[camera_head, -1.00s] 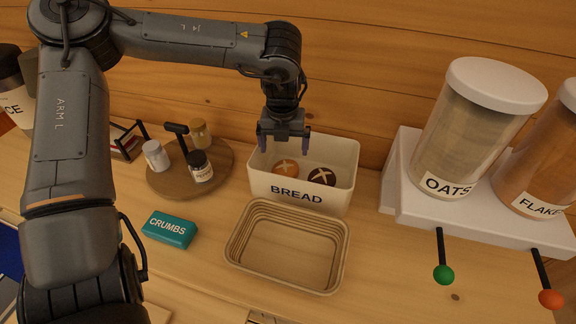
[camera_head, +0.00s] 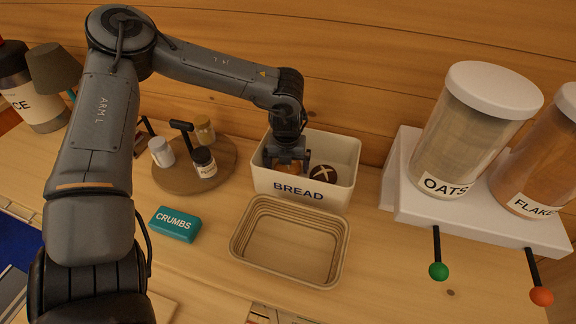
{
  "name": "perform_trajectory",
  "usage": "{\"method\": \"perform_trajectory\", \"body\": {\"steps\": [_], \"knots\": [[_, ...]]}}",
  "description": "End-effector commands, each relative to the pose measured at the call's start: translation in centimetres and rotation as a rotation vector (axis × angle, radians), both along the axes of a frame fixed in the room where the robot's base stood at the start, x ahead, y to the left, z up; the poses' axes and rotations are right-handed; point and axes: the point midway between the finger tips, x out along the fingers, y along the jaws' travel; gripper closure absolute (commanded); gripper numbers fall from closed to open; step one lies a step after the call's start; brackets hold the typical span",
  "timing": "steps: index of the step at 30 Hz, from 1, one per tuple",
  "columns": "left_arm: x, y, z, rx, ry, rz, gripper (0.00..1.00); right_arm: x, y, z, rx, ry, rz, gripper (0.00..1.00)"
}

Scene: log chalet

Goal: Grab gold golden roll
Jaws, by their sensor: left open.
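The golden roll (camera_head: 293,168) lies in the left part of the white BREAD bin (camera_head: 338,193); my left gripper now covers most of it. A dark brown roll with a pale cross (camera_head: 323,174) lies to its right in the same bin. My left gripper (camera_head: 286,165) is open and points down inside the bin, over the golden roll. I cannot tell whether its fingers touch the roll. My right gripper is not in view.
An empty beige basket (camera_head: 338,262) stands in front of the bin. A teal CRUMBS box (camera_head: 175,224) lies to the left. A round wooden tray (camera_head: 222,150) holds small jars. A white dispenser stand (camera_head: 470,205) with OATS and FLAKE canisters is at right.

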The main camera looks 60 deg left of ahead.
Motion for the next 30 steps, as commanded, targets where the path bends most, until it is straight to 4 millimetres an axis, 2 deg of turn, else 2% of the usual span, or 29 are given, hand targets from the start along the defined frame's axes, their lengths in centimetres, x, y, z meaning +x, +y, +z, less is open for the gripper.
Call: {"method": "perform_trajectory", "body": {"steps": [9,11,19,30], "knots": [[0.06,0.03,-0.39,-0.001,-0.002,0.000,0.00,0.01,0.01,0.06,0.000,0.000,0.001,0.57],[0.06,0.03,-0.39,-0.001,-0.002,0.000,0.08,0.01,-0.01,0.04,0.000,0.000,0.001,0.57],[0.05,0.03,-0.37,-0.001,-0.001,0.000,0.48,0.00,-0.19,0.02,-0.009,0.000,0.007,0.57],[0.09,0.04,-0.08,0.000,-0.001,0.000,0.48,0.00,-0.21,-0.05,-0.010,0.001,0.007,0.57]]}}
